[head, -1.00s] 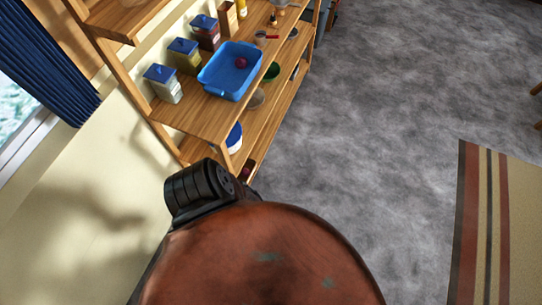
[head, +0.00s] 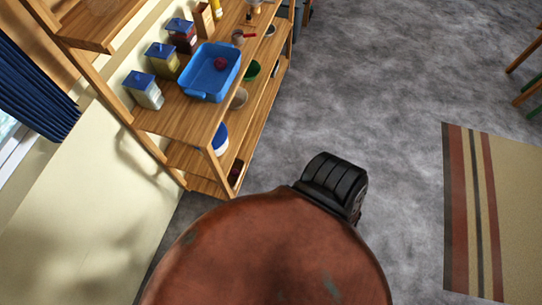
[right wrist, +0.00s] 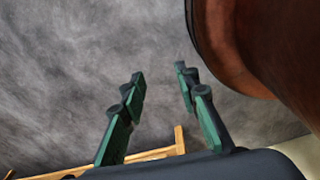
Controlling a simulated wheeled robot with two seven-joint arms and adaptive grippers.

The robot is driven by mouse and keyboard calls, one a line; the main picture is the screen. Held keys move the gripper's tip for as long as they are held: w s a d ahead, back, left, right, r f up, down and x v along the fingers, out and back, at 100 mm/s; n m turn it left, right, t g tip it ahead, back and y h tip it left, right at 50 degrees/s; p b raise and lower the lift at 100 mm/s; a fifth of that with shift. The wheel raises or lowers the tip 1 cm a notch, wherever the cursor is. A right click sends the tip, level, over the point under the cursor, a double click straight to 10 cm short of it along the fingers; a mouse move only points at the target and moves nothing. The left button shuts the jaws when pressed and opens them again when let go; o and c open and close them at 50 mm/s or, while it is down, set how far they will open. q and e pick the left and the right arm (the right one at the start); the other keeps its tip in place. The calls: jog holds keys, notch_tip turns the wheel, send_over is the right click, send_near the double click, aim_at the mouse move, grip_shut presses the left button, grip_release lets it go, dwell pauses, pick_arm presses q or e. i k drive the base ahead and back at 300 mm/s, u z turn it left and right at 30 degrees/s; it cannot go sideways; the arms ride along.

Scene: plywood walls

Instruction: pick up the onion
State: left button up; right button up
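A small round dark-red thing (head: 220,63), possibly the onion, lies in a blue tray (head: 233,81) on the wooden shelf unit in the head view. It is too small to identify for sure. Neither gripper shows in the head view. In the right wrist view my right gripper (right wrist: 160,74) has its green fingers apart with nothing between them. Bare grey floor shows beyond it, well away from the tray. My left gripper is in neither view.
The wooden shelf unit (head: 178,126) stands against the left wall, with several blue-lidded jars (head: 143,90) beside the tray and bowls below. A striped rug (head: 518,215) lies at right. Grey floor (head: 370,90) between them is clear. Wooden furniture legs (head: 527,92) show at far right.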

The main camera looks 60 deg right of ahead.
aim_at(235, 173)
jog(key=z, duration=1.3)
jog(key=i, duration=1)
